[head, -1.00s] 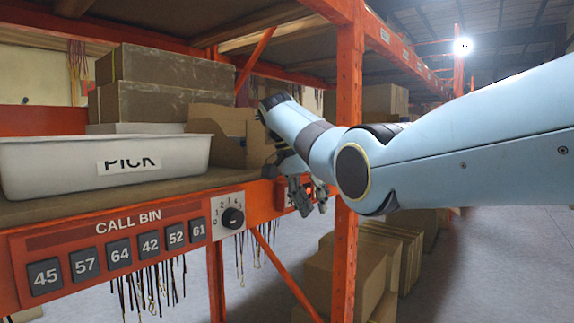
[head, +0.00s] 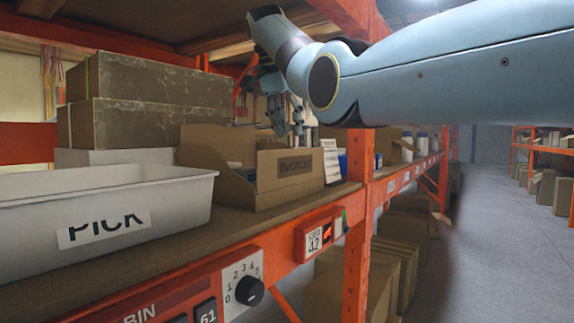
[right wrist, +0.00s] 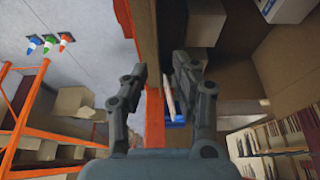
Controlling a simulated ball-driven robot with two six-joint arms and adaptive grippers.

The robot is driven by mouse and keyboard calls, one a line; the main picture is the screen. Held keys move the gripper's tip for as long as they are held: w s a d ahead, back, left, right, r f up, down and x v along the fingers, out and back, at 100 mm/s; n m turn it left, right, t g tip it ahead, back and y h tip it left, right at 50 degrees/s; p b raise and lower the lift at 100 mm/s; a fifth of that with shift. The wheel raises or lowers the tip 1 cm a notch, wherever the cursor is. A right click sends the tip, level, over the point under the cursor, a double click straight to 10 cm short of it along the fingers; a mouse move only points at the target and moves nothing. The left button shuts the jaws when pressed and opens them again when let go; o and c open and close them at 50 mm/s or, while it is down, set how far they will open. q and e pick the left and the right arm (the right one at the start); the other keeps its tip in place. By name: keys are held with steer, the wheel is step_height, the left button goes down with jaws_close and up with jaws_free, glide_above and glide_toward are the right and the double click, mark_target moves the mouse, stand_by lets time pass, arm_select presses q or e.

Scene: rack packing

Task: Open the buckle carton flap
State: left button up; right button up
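The buckle carton (head: 295,172), brown cardboard with a dark label on its front, stands on the shelf right of the white bin. A tan cardboard panel (head: 215,145) stands up at its left side; I cannot tell whether this is its flap. The right gripper (head: 289,122) points down above the carton's front right part, apparently apart from it. In the right wrist view its two fingers (right wrist: 160,68) are spread with nothing between them. Cardboard surfaces fill the right of that view, but which is the flap is unclear. My left gripper is out of view.
A white PICK bin (head: 130,205) stands at the left, with long brown boxes (head: 150,100) behind it. An orange post (head: 358,215) rises right of the carton. A small panel marked 42 (head: 314,240) sits on the shelf's front beam. The aisle floor at right is clear.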

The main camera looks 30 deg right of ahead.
steer(key=p, duration=0.2)
glide_toward(303, 182)
steer(key=f, duration=0.2)
steer(key=shift+w+d+f+p, duration=0.3)
steer(key=shift+d+f, duration=0.1)
steer(key=shift+f, duration=0.15)
steer(key=shift+w+d+f+p, duration=0.2)
steer(key=shift+d+f+p, duration=0.1)
steer(key=shift+d+f, duration=0.3)
steer(key=shift+f, duration=0.4)
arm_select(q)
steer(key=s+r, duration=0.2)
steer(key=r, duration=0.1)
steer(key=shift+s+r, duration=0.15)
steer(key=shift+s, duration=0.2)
arm_select(e)
jaws_close()
